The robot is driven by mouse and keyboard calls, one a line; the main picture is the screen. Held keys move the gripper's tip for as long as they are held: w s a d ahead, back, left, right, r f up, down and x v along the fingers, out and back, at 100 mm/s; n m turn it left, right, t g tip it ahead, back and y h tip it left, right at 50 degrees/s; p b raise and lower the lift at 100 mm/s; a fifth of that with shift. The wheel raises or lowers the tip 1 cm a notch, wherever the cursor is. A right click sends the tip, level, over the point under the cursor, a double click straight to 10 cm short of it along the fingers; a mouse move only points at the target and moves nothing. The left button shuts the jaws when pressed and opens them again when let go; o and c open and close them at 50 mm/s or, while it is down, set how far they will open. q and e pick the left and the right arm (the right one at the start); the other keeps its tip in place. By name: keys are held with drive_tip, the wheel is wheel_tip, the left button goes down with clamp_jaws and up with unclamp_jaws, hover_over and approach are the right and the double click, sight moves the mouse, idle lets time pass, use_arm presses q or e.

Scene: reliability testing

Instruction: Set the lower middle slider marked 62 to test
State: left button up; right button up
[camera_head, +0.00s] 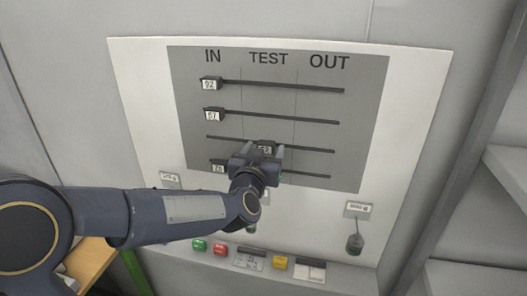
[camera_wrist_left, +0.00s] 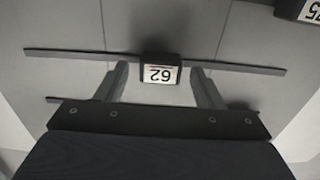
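The slider marked 62 (camera_head: 266,147) is a small black block with a white label on the third rail down. In the head view it sits in the TEST column, partly hidden by my left gripper (camera_head: 259,151). In the left wrist view the slider (camera_wrist_left: 160,70) shows with its label upside down, between the two fingers. Gaps show on both sides of it, so the gripper is open and not clamped on it. The right gripper is not in view.
Sliders 92 (camera_head: 211,84) and 57 (camera_head: 213,114) sit at the IN side of the upper rails. Slider 75 (camera_head: 218,168) is on the lowest rail, at the left. Green (camera_head: 199,246), red (camera_head: 220,249) and yellow (camera_head: 280,262) buttons line the ledge below.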

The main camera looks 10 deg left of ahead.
use_arm(q)
drive_tip(key=s+b, duration=0.1)
drive_tip(key=s, duration=0.6)
drive_tip(key=shift+s+a, duration=0.15)
drive_tip(key=shift+s, duration=0.25)
